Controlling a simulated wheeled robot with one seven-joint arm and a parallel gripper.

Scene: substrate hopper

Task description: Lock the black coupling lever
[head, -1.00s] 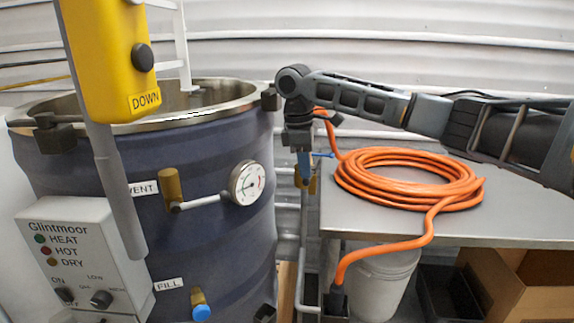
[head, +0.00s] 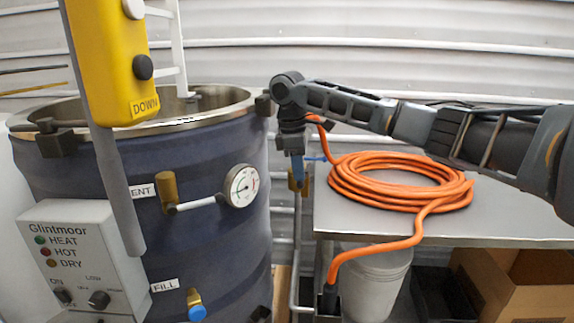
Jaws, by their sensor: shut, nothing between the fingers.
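My gripper (head: 298,171) hangs fingers-down with blue fingers, shut and empty, between the dark blue vessel and the steel table. A brass valve (head: 305,182) with a blue handle (head: 316,158) shows at the fingertips, on a thin upright pipe. I cannot tell whether the fingers touch it. The orange hose (head: 400,240) runs off the table's front and down to a black coupling (head: 329,298) low at the table's left corner, well below my gripper. The coupling's black lever cannot be made out at this size, nor its position.
The vessel (head: 235,235) with a pressure gauge (head: 242,186) stands left. A yellow pendant (head: 112,60) and a control box (head: 75,255) are in front of it. The coiled hose covers much of the steel table (head: 520,215). A white bucket (head: 375,285) and cardboard box (head: 520,285) stand below.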

